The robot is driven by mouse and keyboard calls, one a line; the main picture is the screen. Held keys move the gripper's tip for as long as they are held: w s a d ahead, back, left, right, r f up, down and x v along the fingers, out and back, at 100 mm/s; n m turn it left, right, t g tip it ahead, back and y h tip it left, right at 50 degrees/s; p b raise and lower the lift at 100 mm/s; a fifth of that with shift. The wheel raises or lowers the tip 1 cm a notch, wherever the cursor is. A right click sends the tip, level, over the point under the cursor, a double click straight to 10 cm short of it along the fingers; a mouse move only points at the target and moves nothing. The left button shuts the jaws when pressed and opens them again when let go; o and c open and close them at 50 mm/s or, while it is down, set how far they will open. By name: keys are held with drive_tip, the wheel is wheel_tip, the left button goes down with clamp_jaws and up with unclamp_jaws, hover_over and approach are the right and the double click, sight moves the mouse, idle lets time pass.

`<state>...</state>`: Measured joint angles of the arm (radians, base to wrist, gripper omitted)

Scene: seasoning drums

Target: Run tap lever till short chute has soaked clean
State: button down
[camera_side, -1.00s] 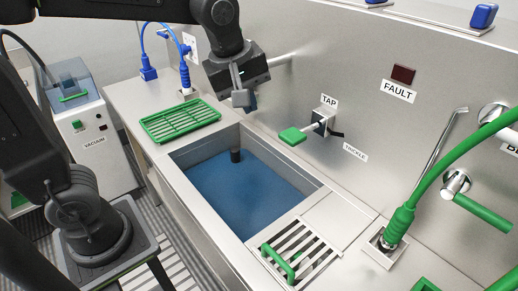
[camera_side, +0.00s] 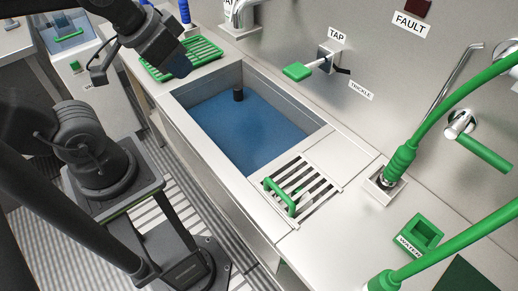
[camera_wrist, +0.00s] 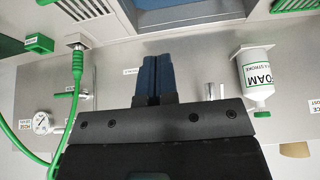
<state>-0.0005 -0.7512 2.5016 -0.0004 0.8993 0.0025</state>
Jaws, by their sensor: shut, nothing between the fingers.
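The tap lever with its green handle (camera_side: 297,71) sticks out from the wall under the TAP label, over the basin's edge. A TRICKLE label (camera_side: 360,91) is to its lower right. No running stream shows. I cannot make out a short chute. My gripper (camera_side: 181,68), with blue fingers, is near the green rack, left of and well apart from the lever. In the wrist view its fingers (camera_wrist: 159,60) are shut together and empty.
A green rack (camera_side: 196,54) lies left of the basin, a slatted grate with green handle (camera_side: 302,188) right of it. A green hose (camera_side: 425,125) arches over the right side.

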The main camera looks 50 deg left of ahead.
idle(0.3)
wheel_tip(320, 180, up, 9)
drive_tip(key=n+g, duration=0.6)
drive_tip(key=n, duration=1.2)
hover_over(296, 70)
drive_tip(key=shift+w+f, duration=0.1)
drive_tip(key=shift+f, duration=0.1)
wheel_tip(296, 70, down, 14)
drive_tip(key=shift+f, duration=0.1)
drive_tip(key=shift+t, duration=0.3)
